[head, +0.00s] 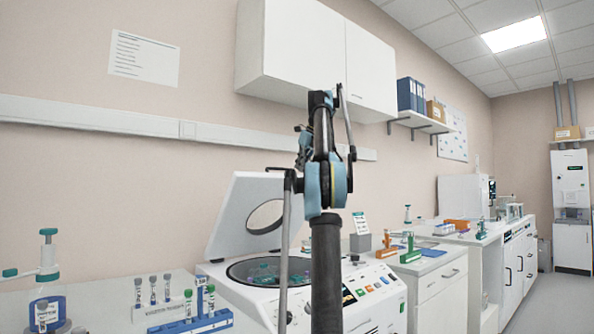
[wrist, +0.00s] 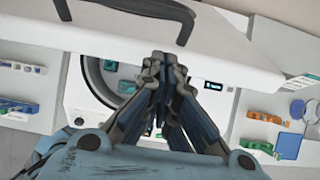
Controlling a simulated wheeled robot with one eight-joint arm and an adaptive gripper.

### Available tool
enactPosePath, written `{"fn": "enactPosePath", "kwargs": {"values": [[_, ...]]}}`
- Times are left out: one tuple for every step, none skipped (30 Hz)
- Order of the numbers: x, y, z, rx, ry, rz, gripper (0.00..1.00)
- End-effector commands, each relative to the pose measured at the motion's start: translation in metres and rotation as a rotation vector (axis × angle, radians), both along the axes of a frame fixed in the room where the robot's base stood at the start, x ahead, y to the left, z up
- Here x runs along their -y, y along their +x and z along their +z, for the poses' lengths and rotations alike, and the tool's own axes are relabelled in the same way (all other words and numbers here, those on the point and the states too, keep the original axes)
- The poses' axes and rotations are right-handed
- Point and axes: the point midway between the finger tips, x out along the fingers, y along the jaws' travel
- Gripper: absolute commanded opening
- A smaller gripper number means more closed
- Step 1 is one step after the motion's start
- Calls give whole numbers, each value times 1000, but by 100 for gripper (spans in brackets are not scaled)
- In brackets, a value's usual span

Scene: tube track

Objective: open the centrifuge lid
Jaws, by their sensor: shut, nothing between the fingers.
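The white centrifuge (head: 378,310) stands on the bench, with my arm in front of part of it. Its lid (head: 232,212) is raised and tilted back, with a round panel in its middle. The open bowl (head: 240,272) shows teal-capped tubes inside. In the wrist view, the lid (wrist: 225,45) spans the top, with its dark handle (wrist: 125,12) above my fingertips, and the bowl's rim (wrist: 88,75) shows below it. My gripper (wrist: 165,62) is shut and empty near the lid's edge, apart from the handle. In the head view my arm hides the fingers.
A blue tube rack (head: 195,322) and a pump bottle (head: 47,300) stand on the left bench. Right of the centrifuge are a grey box with a sign (head: 360,243), an orange rack (head: 387,252) and a green rack (head: 410,256). Wall cupboards (head: 305,50) hang above.

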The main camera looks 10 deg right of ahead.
Motion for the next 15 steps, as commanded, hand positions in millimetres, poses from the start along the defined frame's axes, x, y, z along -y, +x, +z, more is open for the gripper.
{"fn": "enactPosePath", "kwargs": {"values": [[4,-7,0,0,0,-2,0],[6,-10,0,0,0,-2,0],[8,-15,0,-1,-1,-1,0],[10,-18,0,-1,-1,-1,0],[11,-22,0,-1,-1,-1,0],[13,-27,0,-1,0,-1,0],[15,-30,0,-1,0,-2,0],[18,-35,0,-1,0,-2,0],[21,-40,0,-1,-1,-1,0],[22,-43,0,-1,-1,-1,0],[24,-47,0,-1,-1,-1,0],[26,-52,0,0,0,-1,0],[28,-55,0,0,0,-1,0],[30,-59,0,0,0,-1,0],[32,-63,0,0,0,-1,0]]}}
